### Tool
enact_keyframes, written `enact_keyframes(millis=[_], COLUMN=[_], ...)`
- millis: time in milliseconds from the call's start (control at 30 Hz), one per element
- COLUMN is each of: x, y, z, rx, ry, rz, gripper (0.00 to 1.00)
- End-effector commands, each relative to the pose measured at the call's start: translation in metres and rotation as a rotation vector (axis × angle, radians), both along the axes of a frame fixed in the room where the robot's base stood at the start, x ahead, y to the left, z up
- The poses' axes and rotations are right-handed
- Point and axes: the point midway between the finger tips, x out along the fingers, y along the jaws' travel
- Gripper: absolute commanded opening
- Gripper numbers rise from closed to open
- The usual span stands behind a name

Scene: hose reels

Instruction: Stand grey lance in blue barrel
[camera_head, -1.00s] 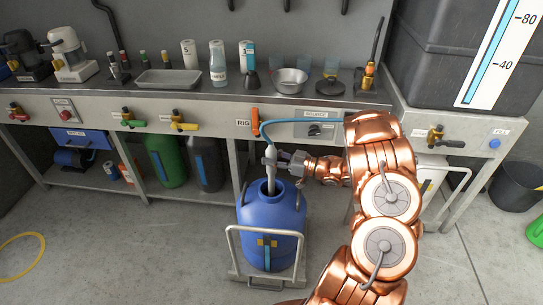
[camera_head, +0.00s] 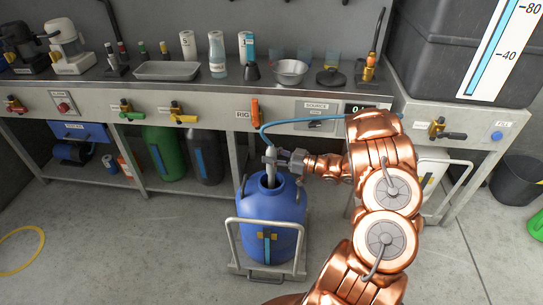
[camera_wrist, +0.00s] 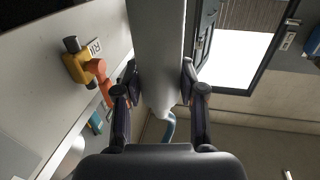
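The grey lance (camera_head: 271,174) is near upright, with its lower part inside the mouth of the blue barrel (camera_head: 268,212); how deep the tip reaches is hidden. A blue hose (camera_head: 300,121) runs from the lance's upper end. My gripper (camera_head: 271,158) is closed around the lance a little above the barrel's mouth. In the wrist view the lance (camera_wrist: 158,45) lies between the two fingers of my gripper (camera_wrist: 160,84), which press on both its sides. The barrel is not clearly seen in that view.
The barrel stands on a low trolley (camera_head: 243,268) with a rail in front. A steel workbench (camera_head: 200,95) with valves and bottles is close behind. A green canister (camera_head: 165,155) stands on its lower shelf.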

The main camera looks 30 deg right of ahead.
Motion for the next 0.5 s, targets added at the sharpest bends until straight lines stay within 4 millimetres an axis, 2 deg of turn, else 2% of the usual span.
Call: enact_keyframes(millis=[33,200,500], x=[0.0000,-0.0001,-0.0005], y=[0.0000,0.0001,-0.0001], z=[0.0000,-0.0002,-0.0006], rx=[0.000,0.000,0.000], ry=[0.000,0.000,0.001], rz=[0.000,0.000,0.000], gripper=[0.47,0.65,0.65])
